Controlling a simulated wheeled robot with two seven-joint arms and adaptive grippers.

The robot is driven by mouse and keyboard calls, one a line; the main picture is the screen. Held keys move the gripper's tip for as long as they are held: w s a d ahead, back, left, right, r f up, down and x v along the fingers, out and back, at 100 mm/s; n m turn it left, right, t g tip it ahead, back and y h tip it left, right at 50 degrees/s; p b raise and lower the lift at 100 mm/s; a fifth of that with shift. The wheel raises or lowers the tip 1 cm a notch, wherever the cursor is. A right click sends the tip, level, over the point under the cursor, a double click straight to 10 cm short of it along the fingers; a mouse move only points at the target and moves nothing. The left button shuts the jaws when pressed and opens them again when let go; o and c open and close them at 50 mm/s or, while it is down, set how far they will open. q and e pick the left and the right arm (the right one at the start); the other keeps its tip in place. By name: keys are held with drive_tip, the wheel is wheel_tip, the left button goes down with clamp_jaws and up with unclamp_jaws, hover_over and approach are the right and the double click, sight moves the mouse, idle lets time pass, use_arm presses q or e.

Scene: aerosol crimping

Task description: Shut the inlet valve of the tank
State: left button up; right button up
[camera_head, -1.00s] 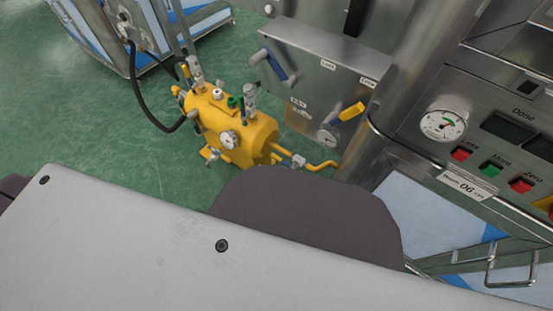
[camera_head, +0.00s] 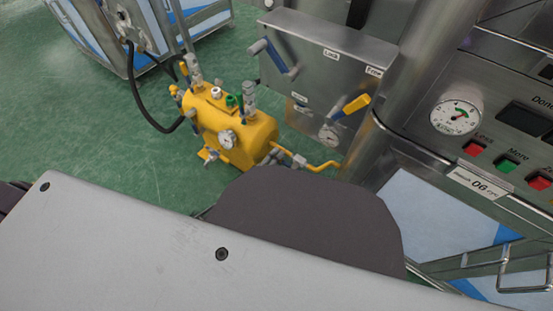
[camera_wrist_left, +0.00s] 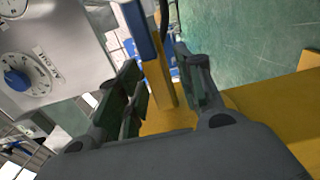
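The yellow tank (camera_head: 255,135) stands on the green floor in the head view. Several grey fittings, a green cap (camera_head: 231,100) and a round gauge (camera_head: 227,140) are on it. I cannot tell which fitting is the inlet valve. A yellow pipe (camera_head: 322,167) leaves its right end. In the left wrist view my left gripper (camera_wrist_left: 165,90) is open. Its two dark fingers stand apart, with a yellow post (camera_wrist_left: 158,80) and a blue part (camera_wrist_left: 138,30) showing between or beyond them. Contact cannot be told. I cannot make out either gripper in the head view.
A steel panel (camera_head: 320,75) with blue and yellow-blue handles stands right of the tank. A console with a gauge (camera_head: 456,115) is farther right. A black hose (camera_head: 135,85) runs left of the tank. The left wrist view shows a blue dial (camera_wrist_left: 17,79) and a yellow surface (camera_wrist_left: 280,110).

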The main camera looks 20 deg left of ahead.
use_arm(q)
clamp_jaws()
idle(0.3)
